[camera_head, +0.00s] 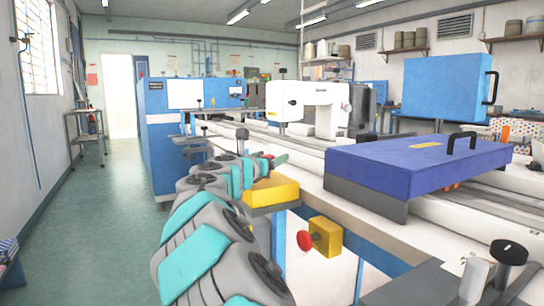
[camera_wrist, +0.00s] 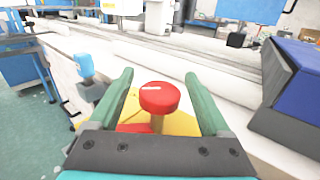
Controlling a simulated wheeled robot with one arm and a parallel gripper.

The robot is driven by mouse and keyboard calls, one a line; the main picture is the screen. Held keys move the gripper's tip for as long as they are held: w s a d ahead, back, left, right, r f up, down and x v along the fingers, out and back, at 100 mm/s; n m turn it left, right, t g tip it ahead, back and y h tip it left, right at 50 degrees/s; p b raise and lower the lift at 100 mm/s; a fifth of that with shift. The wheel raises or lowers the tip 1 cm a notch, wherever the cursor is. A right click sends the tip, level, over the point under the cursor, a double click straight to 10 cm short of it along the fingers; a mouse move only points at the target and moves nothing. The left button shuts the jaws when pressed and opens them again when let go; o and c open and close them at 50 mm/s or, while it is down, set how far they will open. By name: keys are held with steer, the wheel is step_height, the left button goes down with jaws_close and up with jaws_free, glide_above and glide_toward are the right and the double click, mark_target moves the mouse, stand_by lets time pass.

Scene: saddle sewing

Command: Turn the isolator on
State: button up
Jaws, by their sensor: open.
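A red round knob (camera_wrist: 160,97) on a short post stands over a yellow base (camera_wrist: 178,122) in the wrist view; I take this to be the isolator. My gripper (camera_wrist: 159,75) has its two green fingers spread, one on each side of the knob, with visible gaps. Nothing is held. The lower part of the post and base is hidden by my gripper body. In the head view my gripper (camera_head: 272,160) is at the bench edge beside a yellow block (camera_head: 270,191); the knob between the fingers is hard to make out there.
A yellow box (camera_head: 326,236) with a red button (camera_head: 304,241) is mounted on the bench's front side. A purple-blue cover (camera_head: 420,160) with a black handle is on the right. A white sewing machine (camera_head: 310,98) stands behind.

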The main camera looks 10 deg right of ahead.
steer(key=shift+w+d+r, duration=0.1)
steer(key=shift+w+d, duration=0.25)
steer(key=shift+w, duration=0.2)
jaws_close()
stand_by(0.4)
stand_by(0.3)
